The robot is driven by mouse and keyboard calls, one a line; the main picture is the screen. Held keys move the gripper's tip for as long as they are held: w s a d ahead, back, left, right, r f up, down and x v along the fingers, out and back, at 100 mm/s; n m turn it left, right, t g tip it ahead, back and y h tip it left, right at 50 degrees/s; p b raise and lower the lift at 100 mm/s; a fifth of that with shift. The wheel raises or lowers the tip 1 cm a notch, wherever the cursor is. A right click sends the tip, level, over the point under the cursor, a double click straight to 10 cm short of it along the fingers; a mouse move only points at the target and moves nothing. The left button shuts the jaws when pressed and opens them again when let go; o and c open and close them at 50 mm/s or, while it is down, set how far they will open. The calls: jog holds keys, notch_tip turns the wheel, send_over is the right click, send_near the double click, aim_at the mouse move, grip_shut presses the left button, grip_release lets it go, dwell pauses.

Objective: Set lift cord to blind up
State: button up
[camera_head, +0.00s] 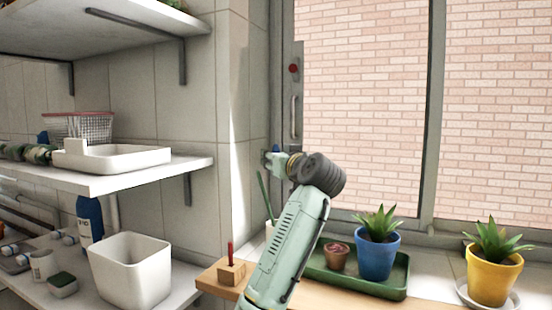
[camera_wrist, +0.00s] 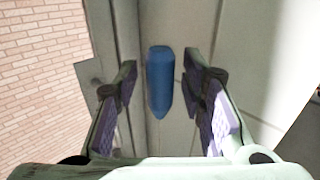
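The blue pull of the lift cord (camera_wrist: 160,82) hangs by the corner between the window frame and the wall. In the wrist view it is between the two fingers of my gripper (camera_wrist: 159,85), with a gap on each side. A small bit of blue pull (camera_head: 276,148) shows in the head view, just above my gripper (camera_head: 272,160). The fingers are open, with purple-grey pads. No cord line can be made out above the pull, and no blind shows across the window panes.
A red knob (camera_head: 293,68) and handle (camera_head: 293,115) sit on the window frame. A blue pot (camera_head: 377,258) stands on a green tray (camera_head: 385,286), with a yellow pot (camera_head: 493,278) to the right. Shelves (camera_head: 128,181) with a white bin (camera_head: 131,270) fill the left side.

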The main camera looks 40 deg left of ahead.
grip_shut()
dwell(0.6)
